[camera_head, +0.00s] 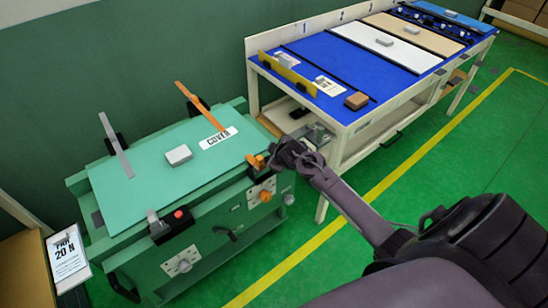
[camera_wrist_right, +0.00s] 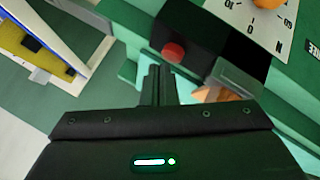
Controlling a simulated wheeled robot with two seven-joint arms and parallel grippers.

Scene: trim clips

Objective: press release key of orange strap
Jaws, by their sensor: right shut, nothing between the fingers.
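The orange strap (camera_head: 200,107) stands up and leans at the back right of the green box's cover (camera_head: 120,185). An orange piece (camera_head: 258,161) sits at the cover's right front edge; it shows partly in the wrist view (camera_wrist_right: 204,93) beside a grey metal plate (camera_wrist_right: 238,80). A red key (camera_wrist_right: 173,52) on a black block (camera_wrist_right: 200,32) shows in the wrist view; in the head view my gripper hides it. My right gripper (camera_head: 280,158) is shut and empty, its fingertips (camera_wrist_right: 160,72) just short of the red key in the picture; contact cannot be told. My left gripper is out of view.
A grey strap (camera_head: 117,145) stands at the cover's left, with another red key (camera_head: 178,214) at the front. A light block (camera_head: 178,154) lies on the cover. A dial with an orange knob (camera_head: 265,195) is on the front. A blue-topped workbench (camera_head: 340,90) stands behind right.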

